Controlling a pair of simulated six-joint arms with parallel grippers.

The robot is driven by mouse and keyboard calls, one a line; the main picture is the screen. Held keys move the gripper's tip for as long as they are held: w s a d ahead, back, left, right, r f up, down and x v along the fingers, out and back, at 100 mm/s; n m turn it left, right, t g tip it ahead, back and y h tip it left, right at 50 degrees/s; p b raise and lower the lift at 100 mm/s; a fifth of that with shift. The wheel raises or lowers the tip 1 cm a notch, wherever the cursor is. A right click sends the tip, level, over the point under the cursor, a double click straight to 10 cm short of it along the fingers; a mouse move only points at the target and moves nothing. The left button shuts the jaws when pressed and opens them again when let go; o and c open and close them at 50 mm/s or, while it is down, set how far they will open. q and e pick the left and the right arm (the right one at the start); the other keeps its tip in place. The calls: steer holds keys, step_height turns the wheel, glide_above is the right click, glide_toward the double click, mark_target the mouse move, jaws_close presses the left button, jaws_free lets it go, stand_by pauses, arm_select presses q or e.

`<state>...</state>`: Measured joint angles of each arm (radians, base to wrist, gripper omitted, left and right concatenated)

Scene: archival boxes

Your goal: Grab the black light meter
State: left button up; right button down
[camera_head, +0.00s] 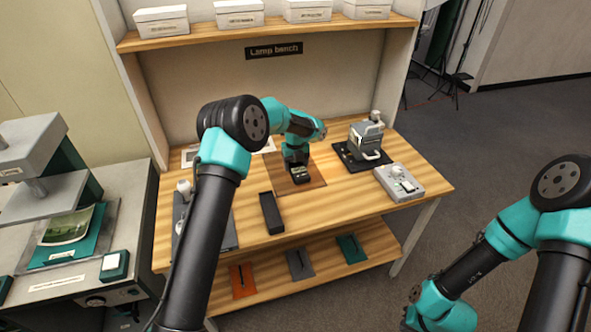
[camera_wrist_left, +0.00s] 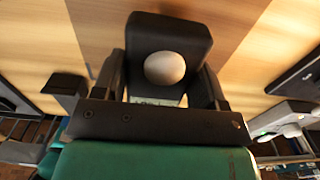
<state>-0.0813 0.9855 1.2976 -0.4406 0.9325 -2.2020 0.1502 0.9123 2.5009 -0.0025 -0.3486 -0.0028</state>
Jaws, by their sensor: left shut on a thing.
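The black light meter (camera_wrist_left: 168,28) has a pale round dome and sits between the fingers of my left gripper (camera_wrist_left: 163,88) in the wrist view. In the head view the light meter (camera_head: 301,175) is small and dark with a lighter face, at or just over the brown mat on the wooden bench. My left gripper (camera_head: 298,168) is shut on it from above. I cannot tell whether it touches the mat. My right arm is at the lower right of the head view, off the bench; its fingers are out of view.
A long black block (camera_head: 271,213) lies in front of the brown mat (camera_head: 310,186). A grey device (camera_head: 366,141) stands on a black pad to the right, with a pale control box (camera_head: 399,183) near it. A shelf with white boxes (camera_head: 239,13) is above the back.

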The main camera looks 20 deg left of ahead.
arm_select(q)
steer(key=s+d, duration=0.1)
steer(key=s, duration=0.4)
steer(key=s+d, duration=0.2)
steer(key=s, duration=0.3)
steer(key=s+d+r, duration=0.1)
steer(key=s, duration=0.4)
steer(key=shift+s+d+r, duration=0.1)
steer(key=shift+s+d, duration=0.05)
steer(key=shift+d, duration=0.1)
